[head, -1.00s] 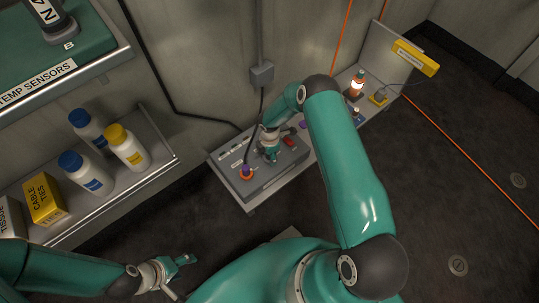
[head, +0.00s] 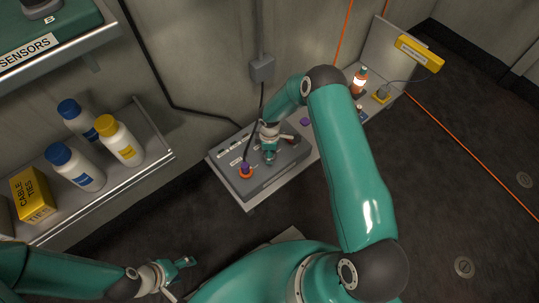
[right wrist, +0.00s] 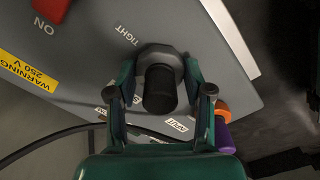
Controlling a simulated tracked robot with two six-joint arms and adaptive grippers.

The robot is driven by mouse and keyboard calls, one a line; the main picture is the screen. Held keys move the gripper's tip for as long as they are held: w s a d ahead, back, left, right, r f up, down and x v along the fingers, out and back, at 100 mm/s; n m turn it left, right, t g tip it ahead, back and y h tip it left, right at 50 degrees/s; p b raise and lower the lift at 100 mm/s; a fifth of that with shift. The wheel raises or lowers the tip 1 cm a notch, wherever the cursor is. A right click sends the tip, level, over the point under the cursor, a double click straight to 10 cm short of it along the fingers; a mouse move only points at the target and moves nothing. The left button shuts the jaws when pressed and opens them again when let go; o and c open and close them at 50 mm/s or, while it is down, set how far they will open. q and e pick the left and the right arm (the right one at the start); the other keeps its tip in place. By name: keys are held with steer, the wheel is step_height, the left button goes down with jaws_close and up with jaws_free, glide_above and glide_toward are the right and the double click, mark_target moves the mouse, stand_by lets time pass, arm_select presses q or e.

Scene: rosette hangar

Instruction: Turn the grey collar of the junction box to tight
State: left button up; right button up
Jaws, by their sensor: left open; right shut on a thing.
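The grey junction box (head: 238,186) lies on a low shelf against the wall. In the right wrist view its face (right wrist: 215,75) carries a printed TIGHT mark. The grey collar (right wrist: 153,50) surrounds a black round plug (right wrist: 159,90). My right gripper (right wrist: 163,75) has one finger on each side of the collar and is shut on it. In the head view my right gripper (head: 268,156) points down at the box and hides the collar. My left gripper (head: 183,266) is open and empty at the lower left, away from the box.
A red switch (right wrist: 51,8) marked ON is on the box. A black cable (right wrist: 45,145) runs close by. Bottles and a cable ties box (head: 33,195) fill the left shelf.

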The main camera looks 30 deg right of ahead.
steer(key=m+b, duration=0.4)
steer(key=m, duration=0.2)
steer(key=shift+f+m, duration=0.15)
steer(key=shift+m, duration=0.15)
steer(key=m+b, duration=0.2)
steer(key=m, duration=0.1)
steer(key=shift+m+b, duration=0.35)
steer(key=shift+m, duration=0.05)
steer(key=shift+m+b, duration=0.35)
steer(key=shift+m, duration=0.45)
steer(key=o, duration=1.2)
steer(key=shift+c, duration=0.2)
steer(key=shift+r, duration=0.25)
step_height(320, 180, up, 12)
steer(key=shift+f, duration=0.15)
